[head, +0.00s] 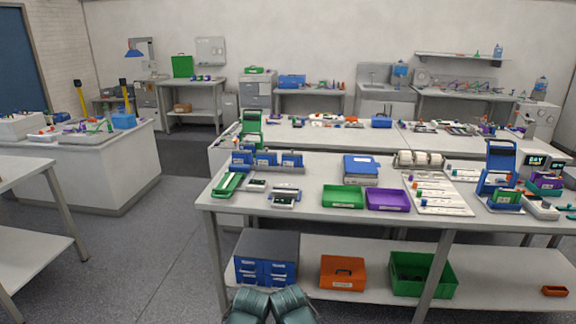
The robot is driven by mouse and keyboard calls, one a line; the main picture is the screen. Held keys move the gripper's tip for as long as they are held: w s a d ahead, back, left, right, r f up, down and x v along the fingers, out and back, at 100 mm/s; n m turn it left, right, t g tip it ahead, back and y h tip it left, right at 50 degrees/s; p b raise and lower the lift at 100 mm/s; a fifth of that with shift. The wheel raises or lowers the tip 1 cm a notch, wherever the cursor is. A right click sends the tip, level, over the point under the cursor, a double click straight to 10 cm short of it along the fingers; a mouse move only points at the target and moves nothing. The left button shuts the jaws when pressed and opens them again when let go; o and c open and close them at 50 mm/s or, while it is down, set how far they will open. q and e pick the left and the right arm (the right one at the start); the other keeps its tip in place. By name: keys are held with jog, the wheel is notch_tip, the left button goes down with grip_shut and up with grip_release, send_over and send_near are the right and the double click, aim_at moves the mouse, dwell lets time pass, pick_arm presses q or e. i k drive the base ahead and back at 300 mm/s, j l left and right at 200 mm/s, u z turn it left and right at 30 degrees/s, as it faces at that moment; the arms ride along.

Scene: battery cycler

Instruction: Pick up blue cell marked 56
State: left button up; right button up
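I cannot make out a blue cell marked 56; no number on any cell is legible at this distance. Several blue holders (265,158) stand in a row at the back left of the near workbench (320,170). Small devices (284,198) lie in front of them, and small coloured pieces lie on white boards (437,194) to the right. Two dark teal parts of my own arms show at the bottom edge. Neither of my grippers can be seen.
A green tray (343,197) and a purple tray (387,200) sit at the bench's front edge. A blue box (361,168) stands behind them. A drawer cabinet (266,257), an orange box (343,273) and a green crate (421,275) fill the lower shelf. Open floor lies left.

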aim_at(247, 160)
jog(key=u, duration=0.9)
jog(key=i+u, duration=0.35)
jog(key=i, duration=4.1)
jog(key=z, duration=3.25)
